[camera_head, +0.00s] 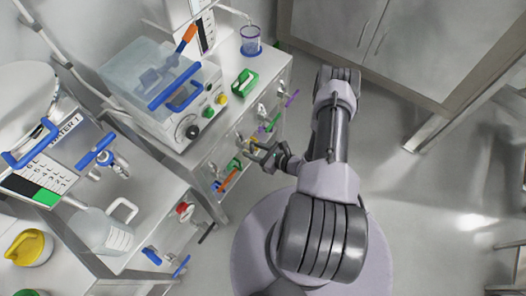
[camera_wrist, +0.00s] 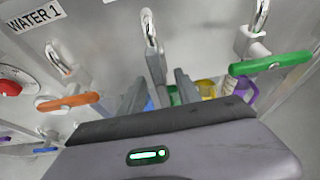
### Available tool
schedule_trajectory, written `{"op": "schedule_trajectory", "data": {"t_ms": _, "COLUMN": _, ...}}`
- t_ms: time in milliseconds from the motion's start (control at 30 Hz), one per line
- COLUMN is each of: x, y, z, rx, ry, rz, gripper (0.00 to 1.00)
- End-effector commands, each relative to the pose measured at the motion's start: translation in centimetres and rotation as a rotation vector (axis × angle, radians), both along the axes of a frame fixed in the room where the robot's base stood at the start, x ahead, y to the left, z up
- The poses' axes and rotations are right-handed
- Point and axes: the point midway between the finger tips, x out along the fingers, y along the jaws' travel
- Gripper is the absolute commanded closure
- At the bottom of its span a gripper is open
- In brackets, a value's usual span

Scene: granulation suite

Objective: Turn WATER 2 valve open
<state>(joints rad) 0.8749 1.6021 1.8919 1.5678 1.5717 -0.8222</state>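My gripper (camera_head: 260,152) is at the front of the steel cabinet, among the coloured valve handles. In the wrist view its two fingers (camera_wrist: 160,92) are apart, either side of a middle metal valve (camera_wrist: 153,60). The fingers hide part of that valve, and I cannot tell if they touch it. An orange-handled valve (camera_wrist: 68,102) is to the left, below a label reading WATER 1 (camera_wrist: 35,17). A green-handled valve (camera_wrist: 270,63) is to the right, its handle roughly level. No WATER 2 label is readable.
A red knob (camera_wrist: 10,87) is at the far left. A clear-lidded machine (camera_head: 165,85) and a blue-rimmed beaker (camera_head: 250,40) stand on top. The floor to the right is open.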

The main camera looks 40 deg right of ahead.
Motion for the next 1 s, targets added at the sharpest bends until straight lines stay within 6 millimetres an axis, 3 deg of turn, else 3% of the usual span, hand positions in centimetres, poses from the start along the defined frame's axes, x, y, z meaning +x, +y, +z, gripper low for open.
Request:
{"op": "schedule_trajectory", "data": {"t_ms": 500, "x": -12.6, "y": -4.7, "z": 5.9, "rx": 0.0, "ry": -0.001, "rz": -0.009, "gripper": 0.6}}
{"op": "schedule_trajectory", "data": {"t_ms": 700, "x": -14.5, "y": -5.2, "z": 6.5, "rx": 0.0, "ry": -0.001, "rz": -0.003, "gripper": 0.6}}
{"op": "schedule_trajectory", "data": {"t_ms": 1000, "x": -14.6, "y": -5.2, "z": 6.5, "rx": 0.001, "ry": -0.001, "rz": -0.002, "gripper": 0.6}}
